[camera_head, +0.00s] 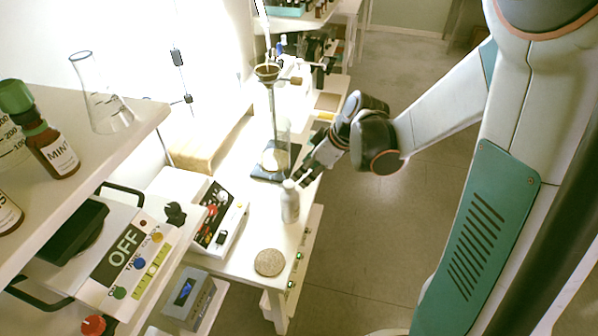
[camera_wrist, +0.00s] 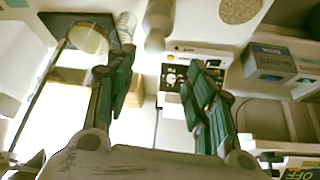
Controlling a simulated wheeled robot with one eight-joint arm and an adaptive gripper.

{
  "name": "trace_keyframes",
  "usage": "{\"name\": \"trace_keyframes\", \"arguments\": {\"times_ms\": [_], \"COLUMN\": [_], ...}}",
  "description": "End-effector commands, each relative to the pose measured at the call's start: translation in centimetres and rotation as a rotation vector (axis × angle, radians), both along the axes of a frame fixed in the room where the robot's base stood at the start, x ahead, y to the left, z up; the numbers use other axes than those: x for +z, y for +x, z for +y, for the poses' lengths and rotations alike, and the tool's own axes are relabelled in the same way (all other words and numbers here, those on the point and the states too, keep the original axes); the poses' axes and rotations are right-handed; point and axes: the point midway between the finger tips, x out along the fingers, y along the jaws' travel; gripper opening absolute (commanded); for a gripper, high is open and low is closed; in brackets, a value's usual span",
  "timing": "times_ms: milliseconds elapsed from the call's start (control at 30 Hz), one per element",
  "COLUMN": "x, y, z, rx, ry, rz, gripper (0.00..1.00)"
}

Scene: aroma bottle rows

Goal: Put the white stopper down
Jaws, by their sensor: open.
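A small white bottle (camera_head: 290,206) stands upright near the right edge of the white bench. Its top is a narrower pale piece (camera_head: 289,184), which may be the white stopper. My gripper (camera_head: 304,178) is just behind and to the right of the bottle top. In the wrist view, my gripper (camera_wrist: 160,60) has its two green fingers spread apart with nothing between them. No separate white stopper can be made out.
A stand with a glass vessel (camera_head: 272,158) is behind the bottle. A panel device (camera_head: 219,222) is to its left. A round cork mat (camera_head: 269,262) lies in front, with clear bench between. A white marked cylinder (camera_wrist: 125,25) is near the left fingertip.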

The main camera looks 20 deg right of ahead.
Motion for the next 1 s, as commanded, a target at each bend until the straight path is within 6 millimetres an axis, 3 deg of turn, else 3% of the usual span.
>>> {"name": "trace_keyframes", "arguments": {"times_ms": [133,200,467,800,1000], "x": [1.4,1.8,2.8,-2.6,-4.7], "y": [-0.6,-0.5,1.7,3.3,4.0], "z": [-0.6,-0.6,0.1,1.5,2.1], "rx": [-0.002,-0.002,-0.025,-0.027,-0.028], "ry": [0.0,-0.004,-0.085,-0.086,-0.087], "rz": [0.0,0.006,0.093,0.096,0.095], "gripper": [0.49,0.53,0.53,0.53,0.53]}}
